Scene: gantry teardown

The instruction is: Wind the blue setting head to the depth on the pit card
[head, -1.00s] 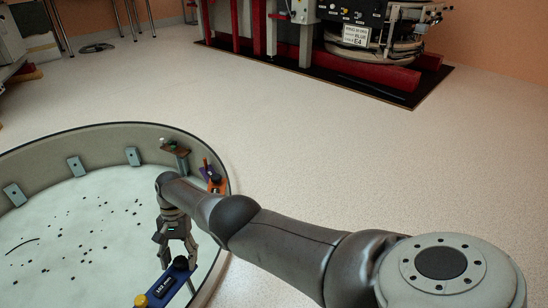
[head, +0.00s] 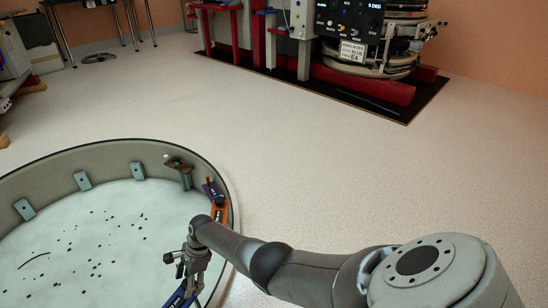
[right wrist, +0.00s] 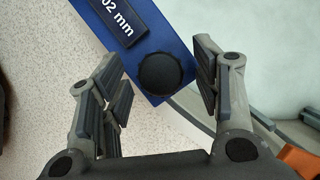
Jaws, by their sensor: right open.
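The blue setting head (head: 178,300) shows only in part at the bottom edge of the head view. In the right wrist view the blue setting head (right wrist: 180,20) has a dark readout ending in "02 mm", its first part cut off, and a round black knob (right wrist: 160,74). My right gripper (head: 190,268) is at the setting head. In the right wrist view my right gripper (right wrist: 160,88) is open, with one finger on each side of the knob and gaps showing. My left gripper is not in view. I cannot make out a depth on any card.
A round pit with a grey wall (head: 95,158) holds the setting head; dark specks cover its pale floor. Orange (head: 219,211) and purple (head: 208,188) parts sit by its right rim. A red-based machine (head: 370,88) with a sign reading "BLUE" and "E4" (head: 353,51) stands behind clear floor.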

